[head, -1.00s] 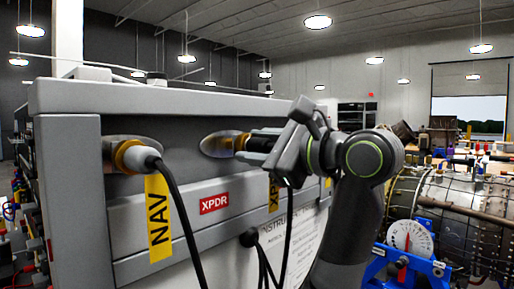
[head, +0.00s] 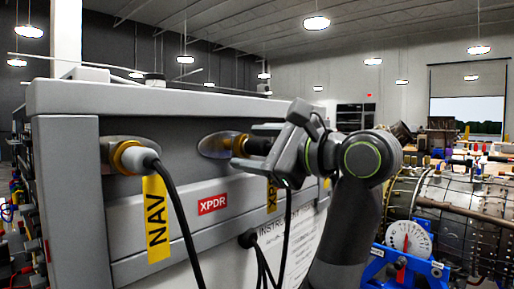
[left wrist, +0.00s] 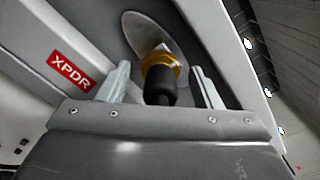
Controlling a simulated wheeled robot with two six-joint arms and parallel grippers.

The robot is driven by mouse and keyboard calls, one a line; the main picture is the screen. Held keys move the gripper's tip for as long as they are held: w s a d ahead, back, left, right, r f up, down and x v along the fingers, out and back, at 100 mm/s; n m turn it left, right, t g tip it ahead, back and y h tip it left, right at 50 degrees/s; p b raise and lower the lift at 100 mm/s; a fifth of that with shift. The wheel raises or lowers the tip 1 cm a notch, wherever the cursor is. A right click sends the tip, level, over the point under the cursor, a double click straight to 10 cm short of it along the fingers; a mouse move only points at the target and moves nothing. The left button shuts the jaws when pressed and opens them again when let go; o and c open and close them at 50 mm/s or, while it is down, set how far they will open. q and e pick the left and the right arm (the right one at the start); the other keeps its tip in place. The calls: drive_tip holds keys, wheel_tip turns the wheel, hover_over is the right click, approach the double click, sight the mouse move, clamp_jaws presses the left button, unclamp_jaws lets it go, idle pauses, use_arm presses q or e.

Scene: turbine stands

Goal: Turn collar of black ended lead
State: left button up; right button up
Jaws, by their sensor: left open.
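The black ended lead (head: 258,146) is plugged into an oval metal plate on the grey box, beside the red XPDR label. Its gold collar (left wrist: 161,60) meets the plate. The black end (left wrist: 160,88) points back toward my wrist. My left gripper (head: 254,146) is open around the lead, one finger above and one below in the head view. In the left wrist view a gap shows between the lead and each finger (left wrist: 162,84). My gripper hides part of the lead in the head view. My right gripper is not in view.
A white ended lead (head: 140,160) with a yellow NAV tag (head: 156,219) is plugged in at the left. Black cables hang in front of the box (head: 75,185). A turbine (head: 458,205) and a dial on a blue stand (head: 408,238) are at the right.

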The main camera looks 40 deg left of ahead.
use_arm(q)
drive_tip(key=s+d+b, duration=0.1)
drive_tip(key=d+b, duration=0.2)
drive_tip(key=d, duration=1.4)
drive_tip(key=shift+s+d, duration=0.15)
drive_tip(key=shift+d, duration=0.05)
